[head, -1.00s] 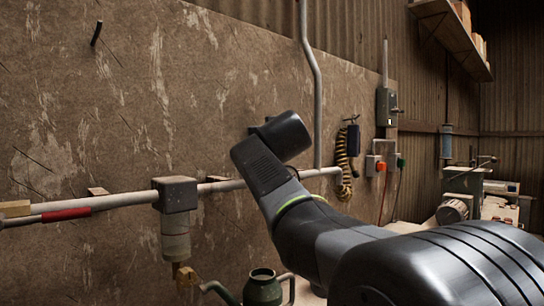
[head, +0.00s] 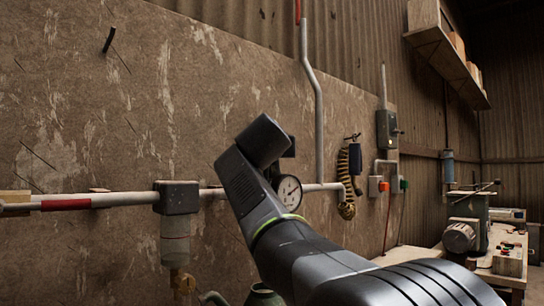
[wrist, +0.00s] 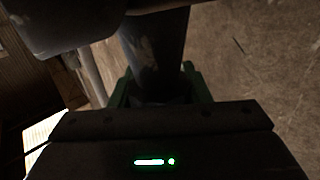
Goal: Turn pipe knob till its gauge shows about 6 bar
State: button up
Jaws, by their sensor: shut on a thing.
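A round white-faced gauge (head: 289,192) shows just right of my arm's end in the head view, on the wall pipe. Its needle is too small to read surely. In the wrist view, my gripper (wrist: 158,88) has its green fingers on both sides of a dark, rounded knob (wrist: 155,50) and is shut on it. In the head view, my own arm hides the knob and the fingers.
The pale pipe (head: 100,201) with a red band runs along the wall through a dark filter block (head: 176,197). A coiled yellow hose (head: 347,188) hangs right of the gauge. A workbench (head: 510,262) with machinery stands at far right.

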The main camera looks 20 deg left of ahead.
jog(key=shift+f, duration=0.1)
dwell(0.6)
jog(key=o, duration=1)
jog(key=shift+s, duration=0.1)
jog(key=b+v, duration=0.1)
jog(key=v, duration=1.2)
jog(key=shift+s, duration=0.4)
jog(key=shift+w, duration=0.1)
jog(key=x, duration=1.3)
jog(key=shift+w+p, duration=0.4)
jog(key=shift+s, duration=0.1)
